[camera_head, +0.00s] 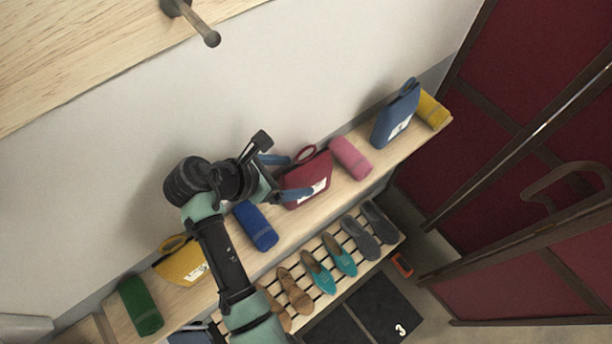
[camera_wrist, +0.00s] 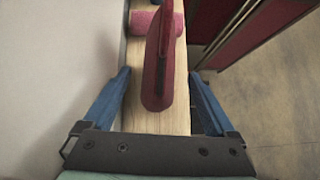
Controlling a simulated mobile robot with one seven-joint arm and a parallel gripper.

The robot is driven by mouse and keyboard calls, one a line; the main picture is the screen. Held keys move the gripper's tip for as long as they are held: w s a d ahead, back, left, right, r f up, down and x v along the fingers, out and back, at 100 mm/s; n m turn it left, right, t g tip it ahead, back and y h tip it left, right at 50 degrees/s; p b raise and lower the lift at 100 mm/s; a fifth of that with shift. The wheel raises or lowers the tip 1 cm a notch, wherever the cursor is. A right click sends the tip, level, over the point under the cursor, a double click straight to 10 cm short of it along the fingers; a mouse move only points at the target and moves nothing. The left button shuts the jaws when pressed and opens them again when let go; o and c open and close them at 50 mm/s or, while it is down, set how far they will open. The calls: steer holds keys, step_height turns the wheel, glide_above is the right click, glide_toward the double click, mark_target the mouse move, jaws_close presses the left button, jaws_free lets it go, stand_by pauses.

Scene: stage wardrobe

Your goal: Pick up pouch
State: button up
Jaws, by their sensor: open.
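A dark red pouch (camera_head: 308,181) with a loop and a white label stands upright on the wooden shelf. My gripper (camera_head: 287,176) is open at its left end, with one blue finger on the wall side and one on the front side. In the wrist view the pouch (camera_wrist: 158,85) lies between the two spread fingers, seen end-on, with gaps on both sides. A blue pouch (camera_head: 395,117) stands farther right on the shelf. A yellow pouch (camera_head: 180,265) stands to the left, partly behind my arm.
The shelf (camera_head: 285,228) also holds a pink roll (camera_head: 350,157), a blue roll (camera_head: 256,226), a green roll (camera_head: 140,305) and a yellow roll (camera_head: 432,109). A slatted rack (camera_head: 325,241) with several shoes is below. The wall (camera_head: 290,80) runs close behind the shelf.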

mark_target(306, 174)
steer(key=p+x, duration=0.1)
steer(key=x, duration=0.4)
steer(key=shift+w+r+p, duration=0.1)
steer(key=shift+p, duration=0.2)
jaws_close()
